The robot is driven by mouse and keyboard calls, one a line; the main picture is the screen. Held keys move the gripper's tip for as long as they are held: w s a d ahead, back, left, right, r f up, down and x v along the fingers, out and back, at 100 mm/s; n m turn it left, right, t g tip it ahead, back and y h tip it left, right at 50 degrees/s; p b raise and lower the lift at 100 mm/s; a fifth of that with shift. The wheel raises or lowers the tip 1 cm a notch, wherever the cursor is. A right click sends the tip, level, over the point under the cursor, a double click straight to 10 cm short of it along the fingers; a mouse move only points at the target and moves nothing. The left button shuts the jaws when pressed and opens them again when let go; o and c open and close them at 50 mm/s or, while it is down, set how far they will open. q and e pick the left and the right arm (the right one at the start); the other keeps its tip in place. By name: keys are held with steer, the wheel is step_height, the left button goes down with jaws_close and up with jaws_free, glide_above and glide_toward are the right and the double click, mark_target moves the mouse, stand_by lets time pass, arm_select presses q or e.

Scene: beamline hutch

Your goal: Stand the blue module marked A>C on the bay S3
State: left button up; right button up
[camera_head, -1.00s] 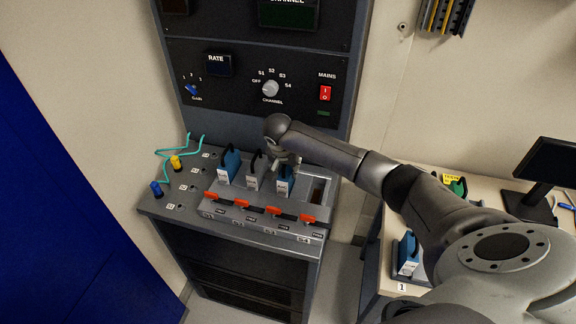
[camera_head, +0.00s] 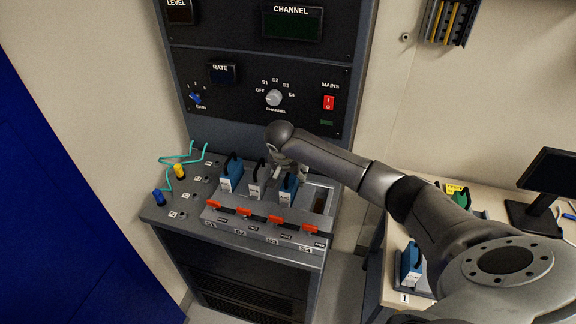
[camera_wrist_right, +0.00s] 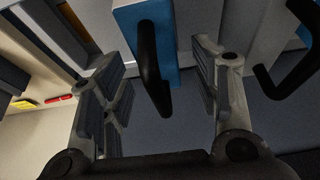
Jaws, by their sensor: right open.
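A blue module (camera_head: 287,191) with a pale front label and black handle stands upright in the third bay, S3, of the sloped console (camera_head: 185,215). The marking on its label is too small to read. My right gripper (camera_head: 291,170) is at the top of this module. In the right wrist view the open gripper (camera_wrist_right: 160,98) has one finger on each side of the black handle (camera_wrist_right: 152,70), with gaps visible. The blue body (camera_wrist_right: 163,45) lies beyond. My left gripper is not in view.
Another blue module (camera_head: 231,175) stands in S1 and a grey-white module (camera_head: 254,185) in S2. S4 (camera_head: 320,200) looks empty. Red levers (camera_head: 275,219) line the front. At right, a table holds a blue module (camera_head: 411,262), a green one (camera_head: 461,197) and a monitor (camera_head: 552,175).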

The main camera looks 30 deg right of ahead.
steer(key=v, duration=1)
steer(key=shift+s+a+r, duration=0.1)
steer(key=shift+r, duration=0.15)
